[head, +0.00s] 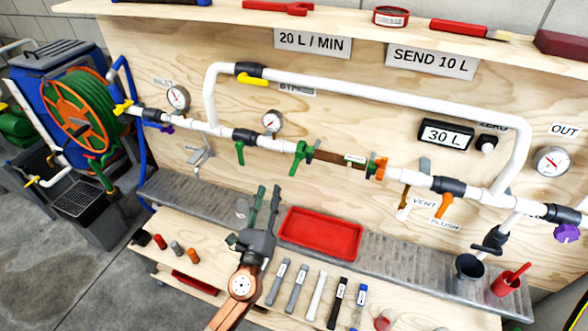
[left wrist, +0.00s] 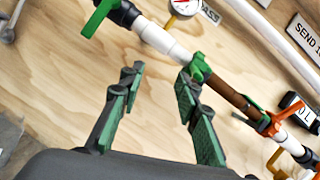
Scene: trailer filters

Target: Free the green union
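The green union (head: 299,154) sits on the white pipe at the left end of a brown filter section (head: 335,158), with a green lever-like part hanging below it. In the left wrist view the green union (left wrist: 198,68) is just beyond my right-hand fingertip. My left gripper (head: 268,193) is open and empty, below and a little left of the union, with its fingers pointing up toward the pipe. Its two green-padded fingers (left wrist: 160,90) stand wide apart in the left wrist view; I see no contact with the union. My right gripper is not in view.
An orange union (head: 377,168) is at the filter's right end. A green-handled valve (head: 239,152) hangs left of the green union. A red tray (head: 320,233) lies on the ledge below. Several tools lie at the bench front. A gauge (head: 271,121) rises above the pipe.

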